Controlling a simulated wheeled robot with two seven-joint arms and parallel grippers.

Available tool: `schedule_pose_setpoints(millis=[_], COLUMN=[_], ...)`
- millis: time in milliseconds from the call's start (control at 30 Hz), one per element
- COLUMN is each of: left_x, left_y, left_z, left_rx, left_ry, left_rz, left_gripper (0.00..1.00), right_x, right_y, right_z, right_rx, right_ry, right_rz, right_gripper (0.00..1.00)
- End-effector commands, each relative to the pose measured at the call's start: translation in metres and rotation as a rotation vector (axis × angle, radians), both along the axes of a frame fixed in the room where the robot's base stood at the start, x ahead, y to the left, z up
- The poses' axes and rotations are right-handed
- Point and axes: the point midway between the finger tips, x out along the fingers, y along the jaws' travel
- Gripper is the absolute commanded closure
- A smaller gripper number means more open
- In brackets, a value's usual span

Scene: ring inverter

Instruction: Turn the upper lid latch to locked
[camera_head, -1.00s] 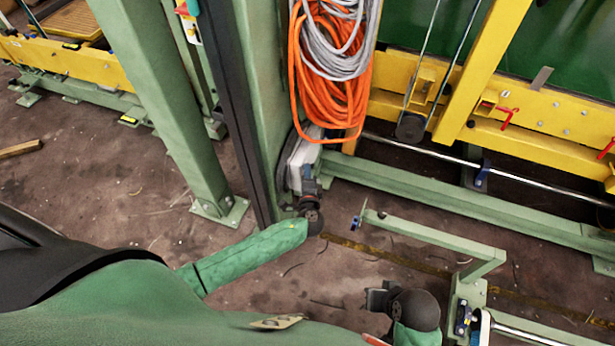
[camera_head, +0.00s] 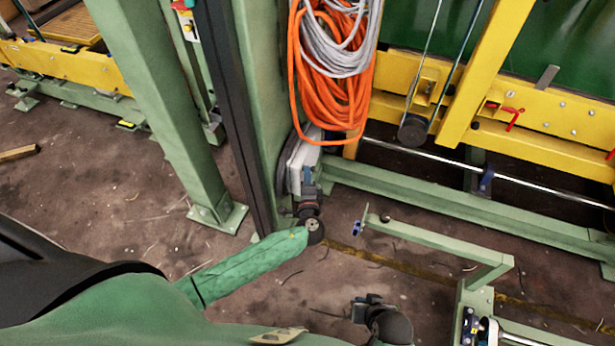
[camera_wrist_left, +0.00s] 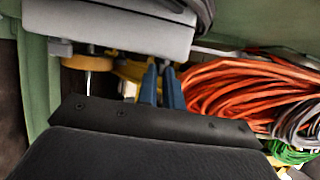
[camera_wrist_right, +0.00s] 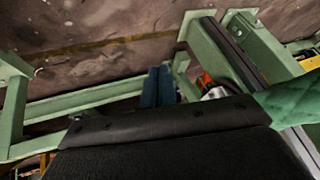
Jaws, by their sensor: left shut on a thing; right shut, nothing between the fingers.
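A grey box with a lid (camera_head: 300,158) is fixed low on the green column and also shows large at the top of the left wrist view (camera_wrist_left: 110,28). My left gripper (camera_head: 309,188) is up against the box. Its blue fingers (camera_wrist_left: 161,84) are shut at the box's edge, on what seems to be the upper lid latch, which the fingers hide.
Orange cable (camera_head: 330,95) and grey cable (camera_head: 340,45) hang in coils just above the box. A green rail frame (camera_head: 435,238) stands right of my left gripper. Yellow beams (camera_head: 540,110) lie behind. The floor between the grippers is mostly clear.

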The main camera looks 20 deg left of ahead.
Motion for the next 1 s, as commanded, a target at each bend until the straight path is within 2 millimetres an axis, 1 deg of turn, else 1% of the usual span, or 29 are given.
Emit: schedule_pose_setpoints(millis=[33,167,200,300,567,667,767,1000], left_x=[0.000,0.000,0.000,0.000,0.000,-0.004,-0.013,-0.048], left_y=[0.003,0.003,0.003,0.002,0.001,-0.001,-0.004,-0.016], left_z=[-0.001,-0.001,-0.001,-0.001,-0.001,-0.001,-0.003,-0.003], left_rx=[0.001,0.001,0.001,0.001,0.001,0.000,-0.001,-0.001], left_ry=[0.002,0.002,0.002,0.002,0.000,0.001,0.002,0.002], left_rz=[0.004,0.004,0.004,0.004,0.002,0.001,0.001,0.003], left_gripper=[1.00,1.00,0.88,0.70,0.70,0.70,0.70,0.70], right_x=[0.000,0.000,0.000,0.000,-0.001,0.000,0.000,0.000], right_y=[0.000,0.000,0.000,0.000,0.001,0.000,0.001,0.002], right_z=[0.000,0.000,0.000,0.000,0.000,0.000,-0.004,-0.035], right_rx=[0.000,0.000,0.000,0.001,0.001,0.001,0.002,0.005], right_ry=[0.000,0.000,0.000,0.000,0.001,-0.001,-0.007,-0.024], right_rz=[0.000,0.000,0.000,0.000,0.001,0.000,-0.002,-0.010], right_gripper=[1.00,1.00,1.00,1.00,1.00,1.00,1.00,1.00])
